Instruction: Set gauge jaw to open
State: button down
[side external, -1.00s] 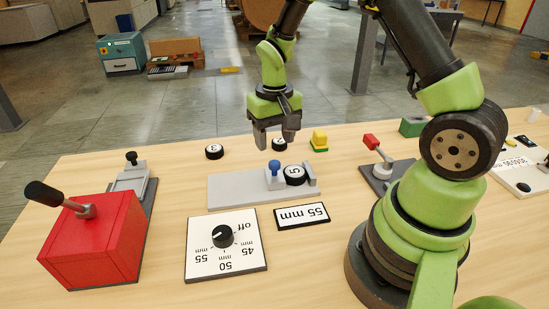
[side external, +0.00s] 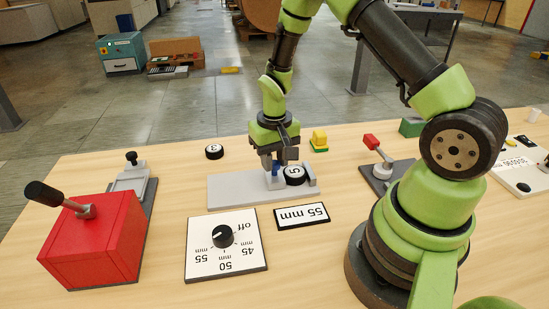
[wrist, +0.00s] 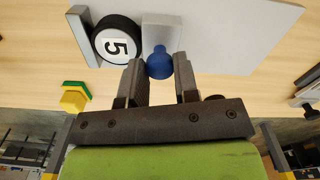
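The gauge is a grey plate (side external: 228,190) lying on the table. Its sliding jaw (wrist: 161,32) is a light grey block with a blue knob (wrist: 158,63) on top. A black puck (wrist: 117,42) marked 5 sits between the jaw and the fixed stop (wrist: 84,36), seeming to touch the jaw. My gripper (side external: 276,166) is low over the jaw in the side view. In the wrist view its two fingers (wrist: 160,80) stand apart on either side of the blue knob, with no clear grip on it. The fingers partly hide the knob in the side view.
A red lever box (side external: 94,240) is at left. A loose puck (side external: 214,152) and a yellow-green block (side external: 319,140) stand behind. A red-handled lever (side external: 378,150) is at right.

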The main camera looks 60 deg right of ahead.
jog(key=shift+w+a, duration=1.25)
jog(key=shift+a, duration=0.05)
jog(key=c, duration=0.9)
grip_release()
jog(key=shift+o, duration=0.2)
notch_tip(320, 180, up, 10)
